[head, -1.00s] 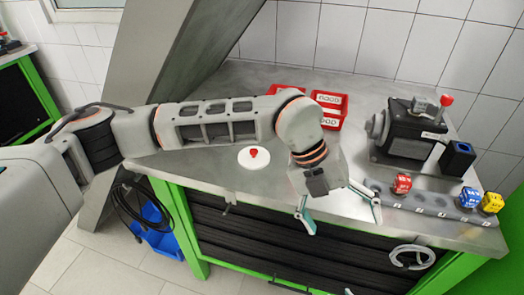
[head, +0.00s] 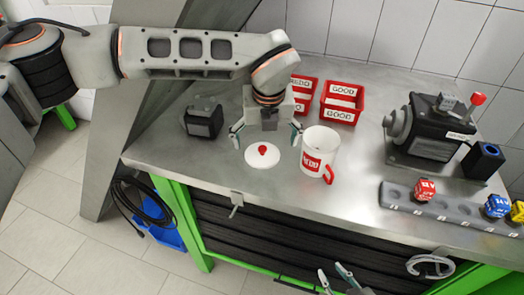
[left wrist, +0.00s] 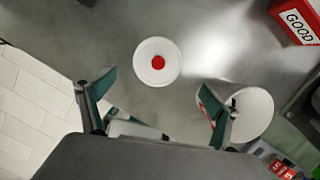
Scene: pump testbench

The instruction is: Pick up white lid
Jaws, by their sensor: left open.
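The white lid (head: 262,155) with a red knob lies flat on the metal bench. It also shows in the left wrist view (left wrist: 158,62), just beyond the fingertips. My left gripper (head: 266,138) is open and empty, pointing down behind the lid in the head view, its fingers spread to either side. Its two fingers also show in the left wrist view (left wrist: 157,84). A white mug (head: 316,152) with a red label and red handle stands right of the lid, close to one finger. My right gripper (head: 335,273) shows at the bottom edge, its fingers apart and empty.
A black pump (head: 432,128) and a grey rack (head: 445,207) with coloured dice-like blocks are at the right. A small dark device (head: 203,119) stands at the left.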

